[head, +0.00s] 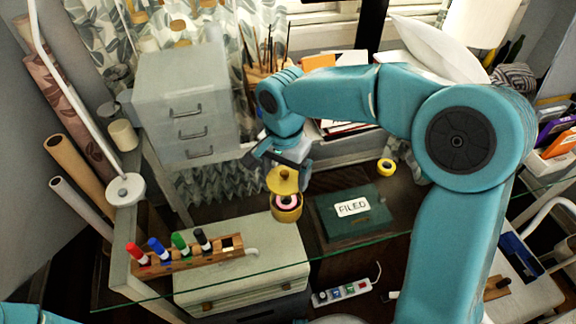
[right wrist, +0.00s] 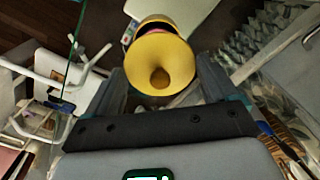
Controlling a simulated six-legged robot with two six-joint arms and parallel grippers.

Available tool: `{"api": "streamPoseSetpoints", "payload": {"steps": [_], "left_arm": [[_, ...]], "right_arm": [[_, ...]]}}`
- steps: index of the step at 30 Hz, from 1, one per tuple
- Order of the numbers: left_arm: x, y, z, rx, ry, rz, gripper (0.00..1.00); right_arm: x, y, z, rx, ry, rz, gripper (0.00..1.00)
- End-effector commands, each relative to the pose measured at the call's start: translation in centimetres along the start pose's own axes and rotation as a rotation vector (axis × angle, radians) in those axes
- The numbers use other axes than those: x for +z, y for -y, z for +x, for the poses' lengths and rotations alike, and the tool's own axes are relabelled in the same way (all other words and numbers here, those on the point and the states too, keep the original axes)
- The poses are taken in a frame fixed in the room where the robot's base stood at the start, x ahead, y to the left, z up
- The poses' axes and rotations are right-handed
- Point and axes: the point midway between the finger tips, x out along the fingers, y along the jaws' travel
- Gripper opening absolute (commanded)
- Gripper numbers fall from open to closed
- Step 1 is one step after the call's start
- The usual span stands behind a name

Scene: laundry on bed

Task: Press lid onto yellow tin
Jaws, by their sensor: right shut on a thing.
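The yellow tin (head: 287,214) stands open on the glass-topped desk, with something pink and dark showing inside. The yellow lid (head: 284,184) with its round knob is above the tin's back edge in the head view; whether they touch I cannot tell. My right gripper (head: 286,169) is shut on the lid from above. In the right wrist view the lid (right wrist: 145,72) faces me between the fingers (right wrist: 161,80), and part of the tin (right wrist: 155,22) shows beyond it, mostly hidden. My left gripper is out of view.
A green box marked FILED (head: 352,230) stands close right of the tin. A wooden marker rack (head: 190,262) lies to the left, and a yellow tape roll (head: 386,167) lies behind right. Grey drawers (head: 185,100) stand at the back left.

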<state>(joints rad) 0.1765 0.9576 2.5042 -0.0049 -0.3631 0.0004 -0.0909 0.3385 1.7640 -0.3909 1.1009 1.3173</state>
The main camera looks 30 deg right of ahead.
Motion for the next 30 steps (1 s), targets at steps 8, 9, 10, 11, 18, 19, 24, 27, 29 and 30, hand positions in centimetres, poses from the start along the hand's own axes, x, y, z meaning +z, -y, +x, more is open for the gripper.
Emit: {"api": "streamPoseSetpoints", "payload": {"steps": [8, 9, 10, 11, 18, 19, 24, 27, 29, 30], "left_arm": [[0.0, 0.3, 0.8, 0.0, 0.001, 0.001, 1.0], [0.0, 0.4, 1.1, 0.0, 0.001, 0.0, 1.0], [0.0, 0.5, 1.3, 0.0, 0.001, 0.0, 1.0], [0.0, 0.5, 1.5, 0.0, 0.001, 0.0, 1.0], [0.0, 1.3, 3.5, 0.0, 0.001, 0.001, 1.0], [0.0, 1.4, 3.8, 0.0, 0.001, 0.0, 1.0], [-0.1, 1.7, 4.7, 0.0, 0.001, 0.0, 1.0], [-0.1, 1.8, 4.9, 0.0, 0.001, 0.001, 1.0], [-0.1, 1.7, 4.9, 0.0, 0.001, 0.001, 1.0], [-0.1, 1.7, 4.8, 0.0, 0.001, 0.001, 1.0]], "right_arm": [[-0.1, -0.4, 1.1, 0.0, 0.0, 0.001, 0.58], [-0.1, -0.5, 1.4, 0.0, 0.0, 0.001, 0.58], [-0.2, -0.5, 1.7, 0.001, 0.0, 0.001, 0.58], [-0.2, -0.5, 2.0, 0.001, 0.0, 0.001, 0.58], [-0.2, -0.3, 4.6, 0.001, 0.0, 0.0, 0.58], [-0.2, -0.3, 5.0, 0.001, 0.0, 0.0, 0.58], [-0.1, -0.1, 6.2, 0.0, -0.001, 0.0, 0.58], [-0.1, -0.1, 6.5, 0.0, -0.001, 0.0, 0.58], [-0.1, 0.0, 6.5, 0.0, -0.001, 0.0, 0.58], [-0.1, 0.0, 6.5, 0.0, -0.001, 0.0, 0.58]]}}
